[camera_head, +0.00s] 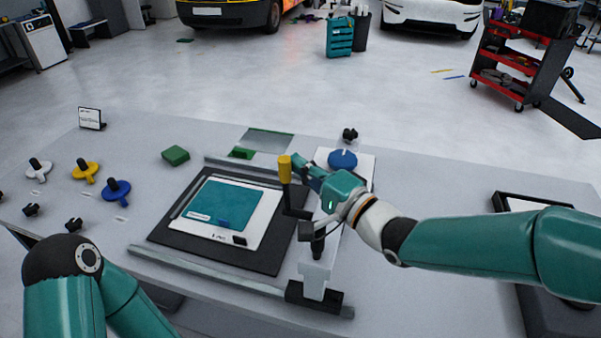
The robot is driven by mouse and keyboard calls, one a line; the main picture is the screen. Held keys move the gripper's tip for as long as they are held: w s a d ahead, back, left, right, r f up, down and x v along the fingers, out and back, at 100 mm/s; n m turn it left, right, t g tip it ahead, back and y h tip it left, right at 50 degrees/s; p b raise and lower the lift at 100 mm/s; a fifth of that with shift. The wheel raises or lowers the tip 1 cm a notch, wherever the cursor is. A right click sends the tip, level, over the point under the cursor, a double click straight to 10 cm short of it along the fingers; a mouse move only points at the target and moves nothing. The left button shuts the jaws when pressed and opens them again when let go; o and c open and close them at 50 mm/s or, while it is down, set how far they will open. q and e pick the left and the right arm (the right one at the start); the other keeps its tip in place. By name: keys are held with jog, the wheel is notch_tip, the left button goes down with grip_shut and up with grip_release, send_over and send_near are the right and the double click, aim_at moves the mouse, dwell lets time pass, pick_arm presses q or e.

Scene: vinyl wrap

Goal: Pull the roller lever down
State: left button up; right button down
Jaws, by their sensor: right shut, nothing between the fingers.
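The roller lever (285,169) has a yellow grip and stands upright on a dark base at the right edge of the black work mat. My right gripper (300,166) is just to the right of the yellow grip, fingers shut with nothing between them. Its fingertips are very close to the lever; I cannot tell whether they touch it. The roller mechanism below is partly covered by my right gripper and wrist. My left arm shows at the lower left, but its gripper is out of view.
On the table (440,200), a black mat (170,232) holds a white sheet with a teal panel (220,203). A blue disc (343,159) lies behind my right gripper.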

pick_arm(q)
notch_tip(320, 180, down, 5)
jog(key=b, duration=0.3)
jog(key=shift+r, duration=0.15)
pick_arm(e)
jog(key=shift+s+a+f+n+y, duration=0.1)
jog(key=shift+s+a+n+y, duration=0.1)
jog(key=shift+s+n, duration=0.3)
jog(key=shift+s+a+n+y, duration=0.15)
jog(key=shift+s+n+y, duration=0.05)
jog(key=shift+s+n, duration=0.25)
jog(key=shift+s+d, duration=0.1)
jog(key=shift+s, duration=0.05)
jog(key=v, duration=1.1)
jog(key=shift+s+d+f, duration=0.2)
jog(key=shift+s+f, duration=0.05)
